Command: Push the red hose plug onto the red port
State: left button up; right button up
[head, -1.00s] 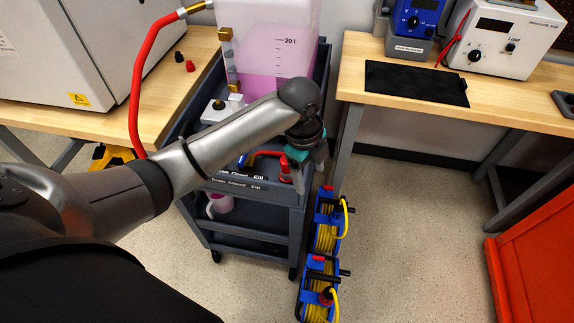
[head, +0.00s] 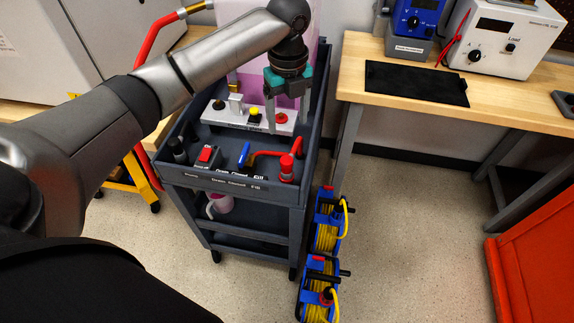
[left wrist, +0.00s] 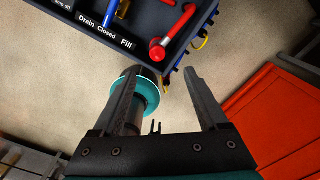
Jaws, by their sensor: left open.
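The red port (head: 281,118) is at the right end of a pale block at the back of the tray. My left gripper (head: 287,126) is open and empty, pointing down above the cart. My right gripper is not seen.
The block also carries a yellow port (head: 254,113) and a black port (head: 219,104). A blue lever (head: 244,153) and a red switch (head: 206,155) sit in the tray. A tank of pink liquid (head: 245,86) stands behind. Cable reels (head: 326,225) lie on the floor to the right.

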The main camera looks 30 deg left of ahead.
aim_at(287, 159)
pick_arm(q)
notch_tip(287, 159, down, 9)
jog(key=b, duration=0.2)
jog(key=shift+s+f+b, duration=0.1)
jog(key=shift+f+b, duration=0.05)
jog(key=shift+b, duration=0.15)
jog(key=shift+f, duration=0.3)
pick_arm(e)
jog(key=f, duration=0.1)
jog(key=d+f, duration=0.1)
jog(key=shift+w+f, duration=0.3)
pick_arm(q)
jog(key=shift+s+f, duration=0.1)
jog(key=shift+f, duration=0.4)
jog(key=f, duration=0.1)
jog(key=f+b, duration=0.1)
jog(key=f, duration=0.1)
jog(key=shift+s+d+f+b, duration=0.1)
jog(key=shift+s+f+b, duration=0.15)
jog(key=shift+f+b, duration=0.15)
jog(key=shift+f, duration=0.2)
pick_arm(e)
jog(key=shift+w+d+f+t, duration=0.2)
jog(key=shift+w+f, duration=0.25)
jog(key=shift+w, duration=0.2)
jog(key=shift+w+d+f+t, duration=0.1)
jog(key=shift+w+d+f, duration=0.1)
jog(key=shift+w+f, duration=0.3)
